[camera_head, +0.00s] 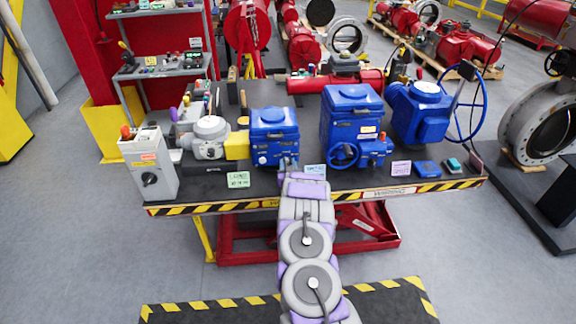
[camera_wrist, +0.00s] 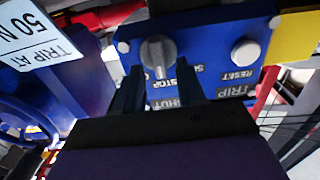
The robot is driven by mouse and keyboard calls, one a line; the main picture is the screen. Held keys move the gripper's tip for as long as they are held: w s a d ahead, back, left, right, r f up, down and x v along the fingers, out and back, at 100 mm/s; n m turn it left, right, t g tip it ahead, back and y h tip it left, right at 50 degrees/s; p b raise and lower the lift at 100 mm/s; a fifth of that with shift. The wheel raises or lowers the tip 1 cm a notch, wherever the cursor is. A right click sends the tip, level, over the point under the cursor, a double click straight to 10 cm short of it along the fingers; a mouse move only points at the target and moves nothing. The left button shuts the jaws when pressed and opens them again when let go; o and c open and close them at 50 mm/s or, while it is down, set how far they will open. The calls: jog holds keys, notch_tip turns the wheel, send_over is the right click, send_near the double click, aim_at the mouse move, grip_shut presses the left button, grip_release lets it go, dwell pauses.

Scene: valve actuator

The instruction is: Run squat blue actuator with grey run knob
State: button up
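The squat blue actuator (camera_head: 272,130) stands on the workbench, between a grey actuator with a yellow block and a taller blue actuator. The wrist view shows its blue front panel (camera_wrist: 208,62) upside down. The grey run knob (camera_wrist: 157,55) has a pointer ridge, with lettering around it partly hidden; STOP and SHUT can be made out. A round grey button marked RESET (camera_wrist: 245,52) sits to its right, near a TRIP label. My gripper (camera_wrist: 158,80) is open, its dark fingers at either side just below the knob in the picture. It also reaches the actuator's front in the head view (camera_head: 288,166).
The taller blue actuator (camera_head: 350,115) with a blue handwheel (camera_head: 343,155) stands close to the right. A card (camera_wrist: 45,38) reads TRIP AT 50 N. A grey switch box (camera_head: 150,165) stands at the bench's left end. The striped bench edge (camera_head: 230,205) runs beneath my arm.

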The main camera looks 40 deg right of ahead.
jog(key=shift+w+a+r, duration=0.1)
jog(key=shift+a, duration=0.05)
jog(key=shift+d, duration=0.25)
jog(key=c, duration=0.4)
grip_shut()
